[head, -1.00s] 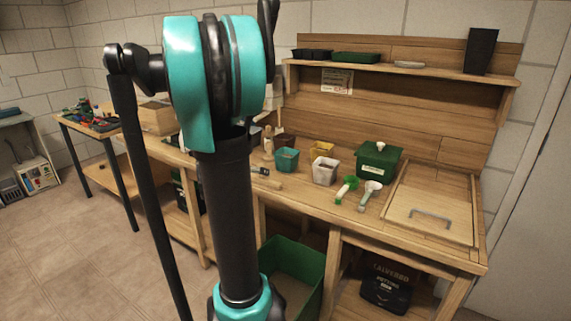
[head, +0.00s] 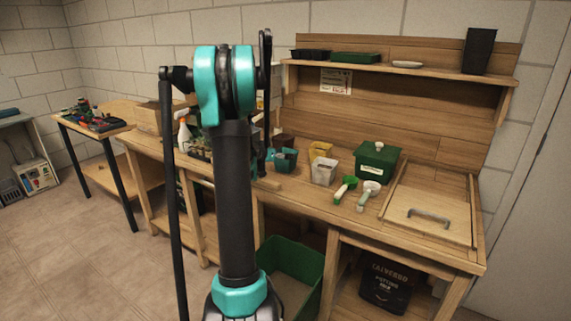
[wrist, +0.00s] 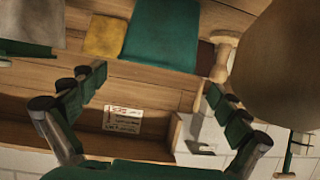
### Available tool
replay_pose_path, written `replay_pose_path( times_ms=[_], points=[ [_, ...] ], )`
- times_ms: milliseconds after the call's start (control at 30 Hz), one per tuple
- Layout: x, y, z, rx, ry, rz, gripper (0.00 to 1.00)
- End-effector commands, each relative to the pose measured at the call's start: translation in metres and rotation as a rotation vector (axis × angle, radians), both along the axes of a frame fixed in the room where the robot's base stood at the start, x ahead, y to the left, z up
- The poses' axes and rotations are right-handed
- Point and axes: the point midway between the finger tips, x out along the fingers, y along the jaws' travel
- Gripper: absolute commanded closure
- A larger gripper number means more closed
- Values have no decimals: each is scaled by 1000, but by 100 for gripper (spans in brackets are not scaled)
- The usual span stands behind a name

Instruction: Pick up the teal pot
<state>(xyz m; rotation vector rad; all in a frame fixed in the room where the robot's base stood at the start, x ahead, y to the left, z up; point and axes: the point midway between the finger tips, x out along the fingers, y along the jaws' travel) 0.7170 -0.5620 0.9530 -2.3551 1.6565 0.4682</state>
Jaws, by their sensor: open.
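The teal pot (head: 286,160) stands on the wooden bench, left of the yellow and pale pots in the head view. In the wrist view the teal pot (wrist: 160,32) is at the top centre, beyond my fingertips. My gripper (wrist: 157,88) is open, its two dark green fingers wide apart, with nothing between them. The pot lies ahead of the opening and no finger visibly touches it. In the head view my arm hides most of the gripper, which is just left of the pot.
Near the pot are a yellow pot (wrist: 105,36), a pale pot (head: 323,171) and a brown pot (wrist: 206,58). A large tan rounded object (wrist: 283,60) is close by the right finger.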

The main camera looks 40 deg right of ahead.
Motion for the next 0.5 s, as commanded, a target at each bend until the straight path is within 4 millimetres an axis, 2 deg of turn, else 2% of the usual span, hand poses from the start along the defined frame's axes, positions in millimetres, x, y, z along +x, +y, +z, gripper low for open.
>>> replay_pose_path(
  times_ms=[267, 500],
  points=[
    [5, -18, -9, 2, -1, -1, 0],
    [11, -46, -25, 0, -1, 0, 0]
  ],
)
